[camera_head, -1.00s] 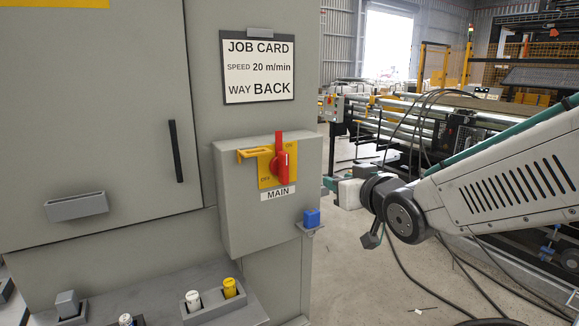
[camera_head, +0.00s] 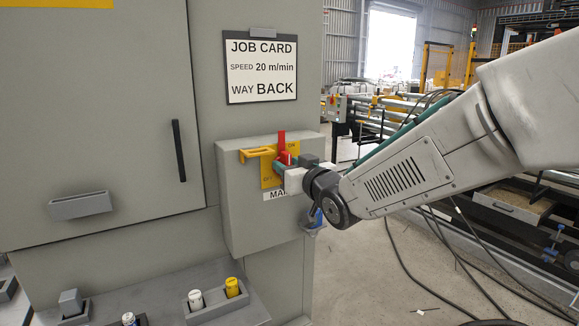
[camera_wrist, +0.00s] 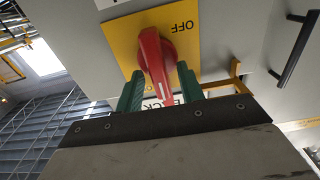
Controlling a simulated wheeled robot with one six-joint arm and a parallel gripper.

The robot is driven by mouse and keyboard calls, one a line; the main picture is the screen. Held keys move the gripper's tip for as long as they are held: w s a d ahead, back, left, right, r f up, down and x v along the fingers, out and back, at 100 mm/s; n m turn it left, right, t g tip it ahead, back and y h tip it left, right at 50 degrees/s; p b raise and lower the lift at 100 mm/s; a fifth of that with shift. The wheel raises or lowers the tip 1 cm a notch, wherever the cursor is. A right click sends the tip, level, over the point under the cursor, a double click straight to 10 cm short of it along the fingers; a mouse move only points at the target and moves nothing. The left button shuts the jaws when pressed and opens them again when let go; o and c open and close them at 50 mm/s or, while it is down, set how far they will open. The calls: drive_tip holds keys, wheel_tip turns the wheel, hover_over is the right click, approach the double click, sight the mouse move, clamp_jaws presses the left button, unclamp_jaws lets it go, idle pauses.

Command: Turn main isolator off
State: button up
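The main isolator is a grey box (camera_head: 240,190) on the cabinet front, with a yellow plate (camera_head: 267,177) and a red handle (camera_head: 282,140). The handle stands upright in the head view, with OFF at the plate's lower left. My gripper (camera_head: 282,166) is in front of the plate and hides the handle's lower part and some of the MAIN label. In the wrist view, the red handle (camera_wrist: 157,58) lies between the two green fingers of my gripper (camera_wrist: 160,80), which are open with narrow gaps beside it. OFF appears upside down there.
A yellow hasp (camera_head: 257,152) sticks out left of the handle. A blue item (camera_head: 318,217), partly hidden by my wrist, is at the box's lower right. A job card (camera_head: 261,66) hangs above.

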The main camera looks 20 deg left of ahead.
clamp_jaws()
drive_tip(key=shift+s+a+f+n, duration=0.1)
drive_tip(key=shift+s+f+n, duration=0.1)
drive_tip(key=shift+n, duration=2.75)
drive_tip(key=shift+s+a+f+n, duration=0.15)
drive_tip(key=shift+f+n, duration=0.1)
drive_tip(key=shift+n, duration=2.75)
drive_tip(key=shift+s+a+f+n, duration=0.1)
drive_tip(key=shift+f+n, duration=0.1)
drive_tip(key=shift+n, duration=2.75)
unclamp_jaws()
